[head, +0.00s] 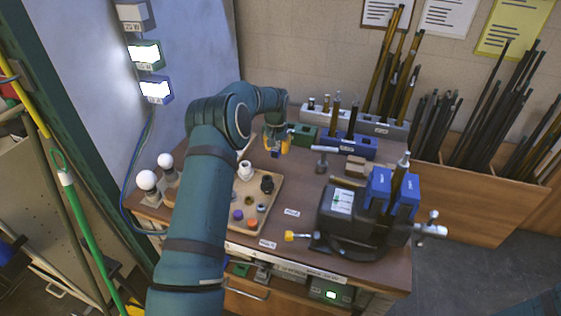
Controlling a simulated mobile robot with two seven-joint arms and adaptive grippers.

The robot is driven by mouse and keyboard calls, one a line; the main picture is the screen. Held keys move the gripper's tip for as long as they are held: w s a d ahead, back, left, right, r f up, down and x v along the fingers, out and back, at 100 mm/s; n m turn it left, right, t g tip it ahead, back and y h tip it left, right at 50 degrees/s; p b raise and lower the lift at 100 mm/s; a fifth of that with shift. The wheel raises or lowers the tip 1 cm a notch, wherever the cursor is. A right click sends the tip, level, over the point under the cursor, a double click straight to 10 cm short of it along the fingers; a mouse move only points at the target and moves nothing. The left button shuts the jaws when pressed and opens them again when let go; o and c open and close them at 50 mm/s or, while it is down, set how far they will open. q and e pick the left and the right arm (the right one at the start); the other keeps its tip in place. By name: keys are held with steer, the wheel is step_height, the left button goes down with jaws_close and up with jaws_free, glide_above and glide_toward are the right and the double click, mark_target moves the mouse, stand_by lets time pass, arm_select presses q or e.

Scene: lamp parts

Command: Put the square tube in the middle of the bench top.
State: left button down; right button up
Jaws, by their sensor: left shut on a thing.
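My left arm reaches up over the bench from below, and its gripper (277,147) is over the back left part of the bench top (300,182), left of the blue block. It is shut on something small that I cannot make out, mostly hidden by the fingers. I cannot tell for certain which piece is the square tube. Upright tubes stand in the blue block (362,152) and the grey block (388,131) at the back. Another upright tube (399,173) stands between the blue jaws of the vise (345,221). My right gripper is not in view.
A wooden tray (262,180) with sockets and coloured caps lies at the left. Two white bulbs (147,180) stand at the left edge. A green block (304,135) and a small metal hammer-like tool (321,160) are behind the middle. Bare top shows between tray and vise.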

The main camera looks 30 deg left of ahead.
mark_target(278, 164)
arm_select(q)
steer(key=shift+f+b, duration=0.45)
steer(key=shift+f, duration=2.25)
steer(key=shift+f, duration=0.1)
steer(key=shift+f, duration=0.15)
steer(key=c, duration=0.8)
jaws_free()
steer(key=shift+c, duration=0.2)
steer(key=shift+r, duration=0.45)
steer(key=r, duration=0.3)
steer(key=s+r+p, duration=0.1)
steer(key=r, duration=0.3)
steer(key=r+p, duration=0.1)
steer(key=r, duration=0.3)
steer(key=shift+s+d+r, duration=0.2)
